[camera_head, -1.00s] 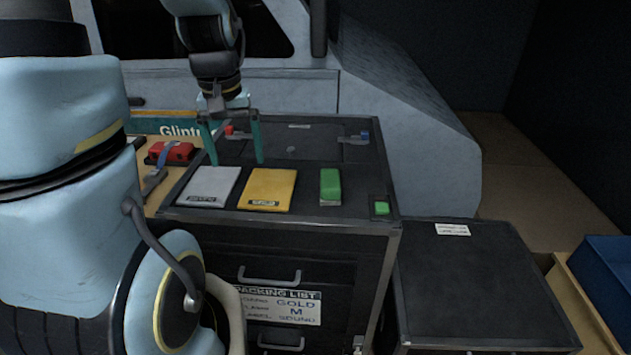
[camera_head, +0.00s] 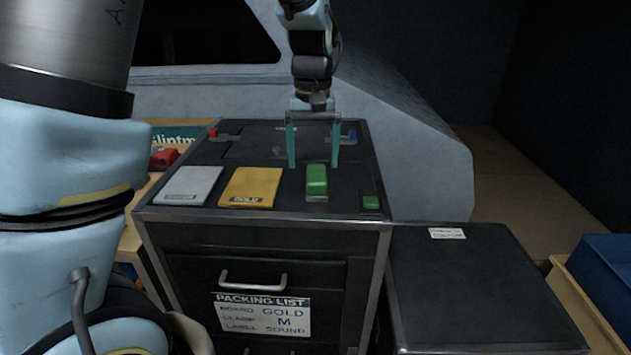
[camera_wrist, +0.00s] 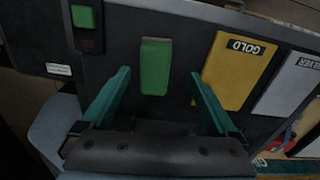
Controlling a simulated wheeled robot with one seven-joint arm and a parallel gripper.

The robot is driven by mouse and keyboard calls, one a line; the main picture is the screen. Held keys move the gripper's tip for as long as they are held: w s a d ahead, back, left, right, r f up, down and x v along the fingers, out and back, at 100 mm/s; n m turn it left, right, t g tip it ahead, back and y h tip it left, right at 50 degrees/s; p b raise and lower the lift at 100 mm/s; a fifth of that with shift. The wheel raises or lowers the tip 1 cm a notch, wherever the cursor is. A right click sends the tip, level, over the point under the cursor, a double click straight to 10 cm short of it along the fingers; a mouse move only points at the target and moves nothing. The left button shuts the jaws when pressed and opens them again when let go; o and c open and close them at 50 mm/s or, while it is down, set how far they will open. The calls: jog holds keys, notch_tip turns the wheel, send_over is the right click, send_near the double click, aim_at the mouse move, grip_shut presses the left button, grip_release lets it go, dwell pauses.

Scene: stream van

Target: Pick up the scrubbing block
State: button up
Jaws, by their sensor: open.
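The scrubbing block appears to be the green block (camera_head: 317,179) on the dark cabinet top (camera_head: 262,142), right of the gold board. In the wrist view the green block (camera_wrist: 155,66) lies ahead of my gripper, between the lines of its two fingers. My gripper (camera_head: 312,164) is open, with its teal fingers pointing down just behind the block in the head view. In the wrist view my gripper (camera_wrist: 158,82) has nothing between its fingers. I cannot tell the exact height of the fingertips above the top.
A gold board (camera_head: 251,186) and a silver board (camera_head: 190,184) lie left of the block. A small green square (camera_head: 370,202) sits at the right front corner. A lower dark cabinet (camera_head: 480,285) stands right. A packing list (camera_head: 262,315) is on the front.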

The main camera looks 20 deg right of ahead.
aim_at(317, 174)
jog(key=shift+d+f+p, duration=0.2)
jog(key=shift+f+p, duration=0.2)
jog(key=shift+f, duration=1.1)
jog(key=shift+d+f+p, duration=0.2)
jog(key=shift+f+p, duration=0.2)
jog(key=shift+f, duration=1.1)
jog(key=shift+c, duration=0.3)
grip_shut()
jog(key=shift+r, duration=0.15)
notch_tip(317, 174, up, 10)
jog(key=shift+f+b, duration=0.1)
jog(key=shift+b, duration=0.7)
